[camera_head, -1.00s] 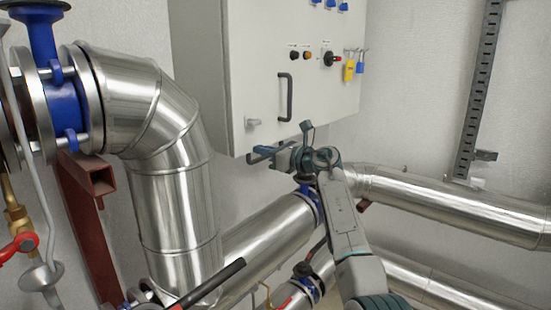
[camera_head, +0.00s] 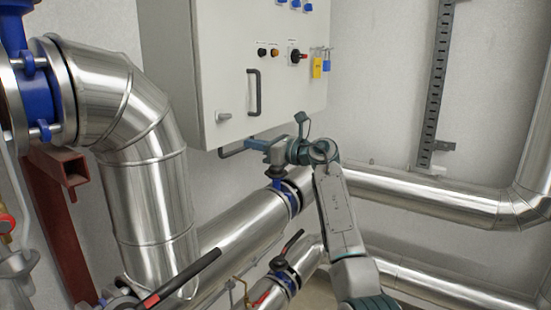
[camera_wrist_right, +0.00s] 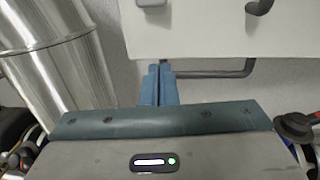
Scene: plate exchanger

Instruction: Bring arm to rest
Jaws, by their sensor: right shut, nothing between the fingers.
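My right gripper (camera_head: 256,144) is just below the lower edge of the grey control cabinet (camera_head: 225,80). Its arm reaches up from the bottom right of the head view. In the right wrist view its two blue fingers (camera_wrist_right: 160,84) are together, with nothing between them. The fingertips point towards the wall under the cabinet, near a dark grey conduit (camera_wrist_right: 215,74). Whether they touch the conduit I cannot tell. My left gripper is not in view.
A large silver elbow pipe (camera_head: 150,165) stands at the left. Silver pipes (camera_head: 425,197) run along the wall behind and right of my arm. A valve with a black lever (camera_head: 185,278) is at the lower left. The cabinet has a black handle (camera_head: 254,92).

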